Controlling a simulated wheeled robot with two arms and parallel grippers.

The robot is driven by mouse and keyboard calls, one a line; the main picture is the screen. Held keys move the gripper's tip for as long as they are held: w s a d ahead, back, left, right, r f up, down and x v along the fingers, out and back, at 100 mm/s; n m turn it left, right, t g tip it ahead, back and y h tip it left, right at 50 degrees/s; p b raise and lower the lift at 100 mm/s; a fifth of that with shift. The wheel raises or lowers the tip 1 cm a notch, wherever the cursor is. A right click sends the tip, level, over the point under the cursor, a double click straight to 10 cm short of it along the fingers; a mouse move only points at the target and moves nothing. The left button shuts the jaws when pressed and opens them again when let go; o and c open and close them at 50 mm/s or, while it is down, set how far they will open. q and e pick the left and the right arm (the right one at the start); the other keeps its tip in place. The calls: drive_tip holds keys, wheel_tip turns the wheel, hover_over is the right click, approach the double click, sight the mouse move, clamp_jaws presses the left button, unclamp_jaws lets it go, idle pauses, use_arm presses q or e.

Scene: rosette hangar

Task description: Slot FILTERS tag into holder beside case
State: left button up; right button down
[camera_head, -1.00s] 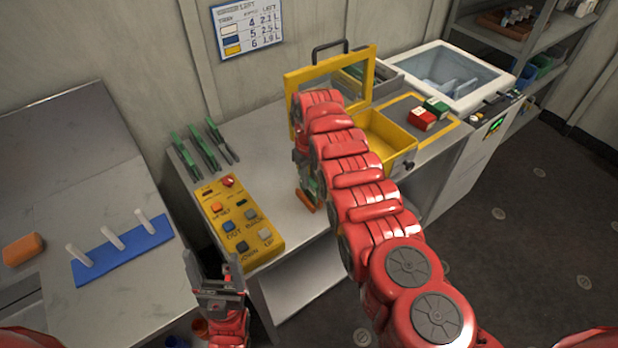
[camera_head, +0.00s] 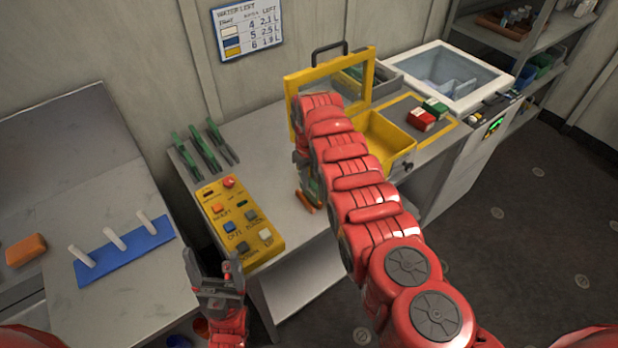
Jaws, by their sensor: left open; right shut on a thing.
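The yellow case (camera_head: 386,143) stands open on the grey bench, its framed clear lid (camera_head: 301,74) raised. My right arm reaches across in front of it. My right gripper (camera_head: 307,197) points down over the bench left of the case and is shut on a small orange thing (camera_head: 304,202). Most of this thing is hidden, and I cannot read whether it is the FILTERS tag. I cannot make out the holder beside the case; my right arm covers part of that area. My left gripper (camera_head: 218,278) is open and empty, in front of the yellow button panel.
The yellow button panel (camera_head: 236,208) lies on the bench, with several green-handled tools (camera_head: 204,150) behind it. A red box (camera_head: 421,120) and a green box (camera_head: 436,107) sit right of the case. A blue pegged base (camera_head: 125,262) and an orange block (camera_head: 25,250) lie at left.

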sight(309, 196)
drive_tip(key=shift+f+b, duration=1.6)
drive_tip(key=shift+f, duration=0.1)
idle(1.6)
idle(0.5)
drive_tip(key=c, duration=0.7)
unclamp_jaws()
drive_tip(key=shift+c, duration=0.2)
